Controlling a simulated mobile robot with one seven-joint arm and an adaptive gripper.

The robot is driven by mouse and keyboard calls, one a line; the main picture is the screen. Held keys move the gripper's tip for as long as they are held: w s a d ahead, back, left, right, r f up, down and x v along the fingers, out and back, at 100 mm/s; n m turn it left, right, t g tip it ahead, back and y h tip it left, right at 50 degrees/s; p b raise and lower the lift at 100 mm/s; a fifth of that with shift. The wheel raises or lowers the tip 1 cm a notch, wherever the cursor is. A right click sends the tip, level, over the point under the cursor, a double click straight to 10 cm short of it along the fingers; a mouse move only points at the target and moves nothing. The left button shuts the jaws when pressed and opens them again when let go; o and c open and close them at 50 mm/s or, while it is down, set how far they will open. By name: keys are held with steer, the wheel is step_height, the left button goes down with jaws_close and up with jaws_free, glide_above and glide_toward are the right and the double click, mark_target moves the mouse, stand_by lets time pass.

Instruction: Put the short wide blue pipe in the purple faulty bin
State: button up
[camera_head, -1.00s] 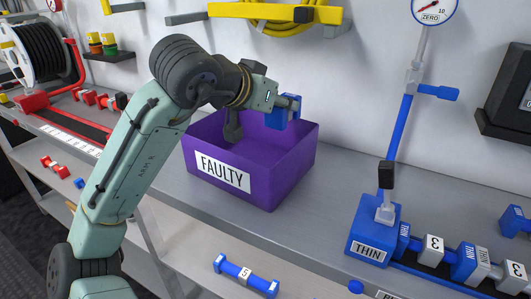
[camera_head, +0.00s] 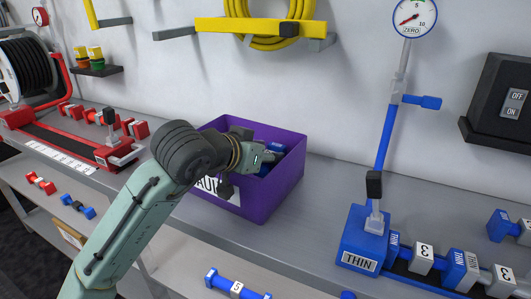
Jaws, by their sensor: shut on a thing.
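The purple bin (camera_head: 285,188) stands on the grey bench, its white FAULTY label partly hidden by my arm. My gripper (camera_head: 264,160) is over the bin's opening, low near the rim. It is shut on a blue pipe (camera_head: 273,149), whose blue end shows just past the fingers, inside the bin's outline. My gripper and wrist hide most of this pipe. I cannot tell whether it touches the bin's floor or walls.
A blue THIN stand (camera_head: 365,240) with a gauge (camera_head: 416,17) is to the right, beside a row of numbered blue pipes (camera_head: 460,270). Another blue pipe (camera_head: 237,286) lies on the lower shelf. A red reel station (camera_head: 85,130) is at left. Bench between bin and THIN stand is clear.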

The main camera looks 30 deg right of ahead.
steer(key=shift+f, duration=0.45)
steer(key=o, duration=1.3)
steer(key=shift+s+f, duration=0.1)
steer(key=shift+f, duration=0.05)
